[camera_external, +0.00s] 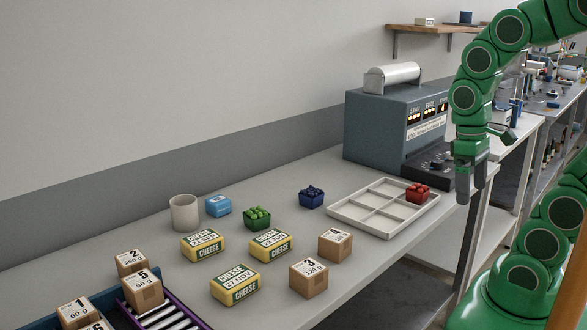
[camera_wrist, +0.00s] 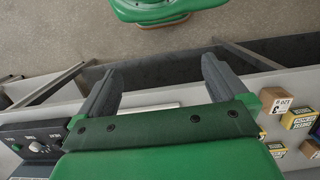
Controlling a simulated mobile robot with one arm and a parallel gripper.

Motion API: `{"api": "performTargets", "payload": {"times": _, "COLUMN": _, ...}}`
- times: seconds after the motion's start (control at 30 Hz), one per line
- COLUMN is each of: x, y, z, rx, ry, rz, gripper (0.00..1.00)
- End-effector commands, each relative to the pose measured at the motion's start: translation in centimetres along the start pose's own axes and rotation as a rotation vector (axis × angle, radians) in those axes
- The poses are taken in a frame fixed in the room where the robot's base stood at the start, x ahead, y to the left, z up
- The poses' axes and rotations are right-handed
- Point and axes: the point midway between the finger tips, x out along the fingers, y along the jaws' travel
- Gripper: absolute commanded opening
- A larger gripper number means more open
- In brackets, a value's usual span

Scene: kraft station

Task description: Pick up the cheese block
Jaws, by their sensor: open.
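Three yellow cheese blocks with green and white labels lie on the grey table in the external view: a front one (camera_external: 235,286), a back left one (camera_external: 203,245) and a back right one (camera_external: 270,244). My gripper (camera_external: 472,190) hangs at the table's right edge, in front of the grey-blue machine, well to the right of the cheese blocks. In the wrist view its two grey fingers (camera_wrist: 160,92) are spread apart with nothing between them.
Small cardboard boxes (camera_external: 309,279) stand near the cheese blocks, with more at the left by a purple-edged roller rack (camera_external: 175,318). A white divided tray (camera_external: 347,215) holds a red basket (camera_external: 417,192). A cup (camera_external: 184,212), blue block (camera_external: 218,205) and green basket (camera_external: 257,217) stand behind. The machine (camera_external: 385,125) stands right.

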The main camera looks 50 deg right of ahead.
Motion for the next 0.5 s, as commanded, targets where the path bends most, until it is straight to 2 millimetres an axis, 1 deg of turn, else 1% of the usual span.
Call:
{"api": "performTargets", "payload": {"times": 0.1, "x": 0.00, "y": 0.00, "z": 0.00, "rx": 0.000, "ry": 0.000, "rz": 0.000, "gripper": 1.00}}
{"api": "performTargets", "payload": {"times": 0.13, "x": 0.00, "y": 0.00, "z": 0.00, "rx": 0.000, "ry": 0.000, "rz": 0.000, "gripper": 0.98}}
{"api": "performTargets", "payload": {"times": 0.37, "x": 0.00, "y": -0.02, "z": -0.02, "rx": 0.000, "ry": -0.001, "rz": -0.001, "gripper": 0.98}}
{"api": "performTargets", "payload": {"times": 0.5, "x": 0.08, "y": -0.70, "z": -0.61, "rx": 0.008, "ry": -0.010, "rz": -0.023, "gripper": 0.98}}
